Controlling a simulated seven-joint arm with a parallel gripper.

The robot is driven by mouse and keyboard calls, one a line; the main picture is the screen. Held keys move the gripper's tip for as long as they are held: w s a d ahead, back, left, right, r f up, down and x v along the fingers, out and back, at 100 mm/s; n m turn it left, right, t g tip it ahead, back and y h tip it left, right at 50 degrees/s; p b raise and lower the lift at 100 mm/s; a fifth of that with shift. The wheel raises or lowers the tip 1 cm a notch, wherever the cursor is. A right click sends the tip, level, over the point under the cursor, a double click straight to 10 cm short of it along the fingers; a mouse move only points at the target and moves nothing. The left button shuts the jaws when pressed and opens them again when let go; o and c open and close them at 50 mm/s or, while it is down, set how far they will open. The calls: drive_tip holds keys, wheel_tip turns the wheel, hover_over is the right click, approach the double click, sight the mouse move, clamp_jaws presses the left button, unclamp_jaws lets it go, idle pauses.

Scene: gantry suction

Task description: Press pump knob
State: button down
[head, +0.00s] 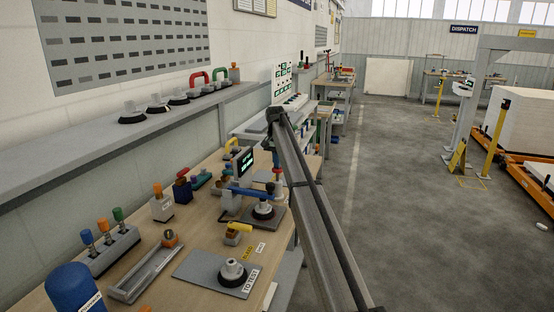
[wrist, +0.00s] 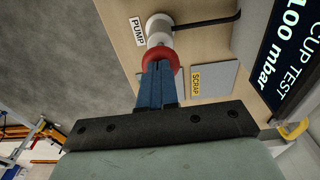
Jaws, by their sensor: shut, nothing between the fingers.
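The pump knob (wrist: 161,53) is red and round and sits on a white cylindrical pump body (wrist: 158,28) in the wrist view. A PUMP label (wrist: 137,32) lies beside it on the wooden bench. My gripper (wrist: 158,68) has blue fingers held together, with nothing between them. The fingertips overlap the near side of the knob in the picture. I cannot tell whether they touch it.
A display reading CUP TEST 100 mbar (wrist: 287,42) stands right of the pump. A grey plate with a SCRAP label (wrist: 195,82) lies nearby, and a dark cable runs from the pump. In the head view, the bench also holds a blue cylinder (head: 76,290) and a TO TEST plate (head: 200,268).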

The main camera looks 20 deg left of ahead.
drive_tip(key=shift+f, duration=1.85)
wheel_tip(320, 180, up, 14)
drive_tip(key=s, duration=0.1)
drive_tip(key=shift+r, duration=0.2)
drive_tip(key=r, duration=0.3)
drive_tip(key=shift+w+d+r+y, duration=0.1)
drive_tip(key=shift+d+y, duration=0.2)
drive_tip(key=shift+d, duration=0.05)
